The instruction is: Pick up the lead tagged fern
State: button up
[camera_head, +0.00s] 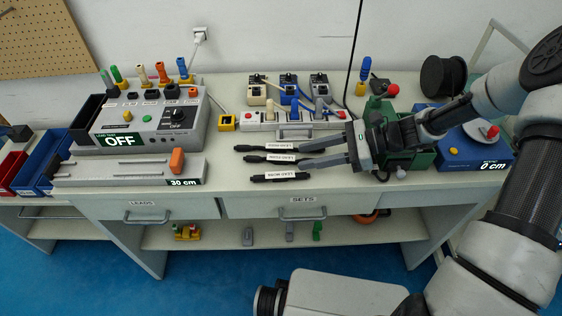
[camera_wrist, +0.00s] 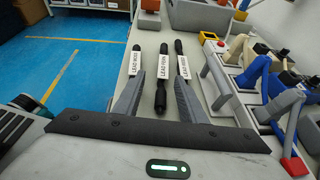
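Three black leads with white tags lie side by side on the bench. The middle one, the lead tagged fern (camera_head: 281,158), also shows in the wrist view (camera_wrist: 163,67). The moss lead (camera_head: 281,177) is at the front edge, left in the wrist view (camera_wrist: 136,63). The third lead (camera_head: 266,148), whose tag I cannot read surely, is at the back, right in the wrist view (camera_wrist: 183,67). My gripper (camera_head: 303,154) is open and empty, its fingers (camera_wrist: 158,88) either side of the fern lead's near end. Whether they touch anything is unclear.
A grey lead tester reading OFF (camera_head: 150,124) and a grey measuring rail (camera_head: 120,171) stand left. Behind the leads are a switched power strip (camera_head: 285,117) and several clip blocks. A green block (camera_head: 408,157) and a blue unit (camera_head: 465,152) stand right, near my arm.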

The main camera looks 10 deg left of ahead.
aim_at(277, 158)
jog(key=x, duration=0.2)
jog(key=b+x, duration=0.1)
jog(key=x, duration=0.1)
jog(key=r+x, duration=0.1)
jog(key=x, duration=0.2)
jog(key=shift+w+a, duration=0.2)
jog(key=shift+a, duration=0.15)
jog(key=shift+c, duration=0.4)
grip_shut()
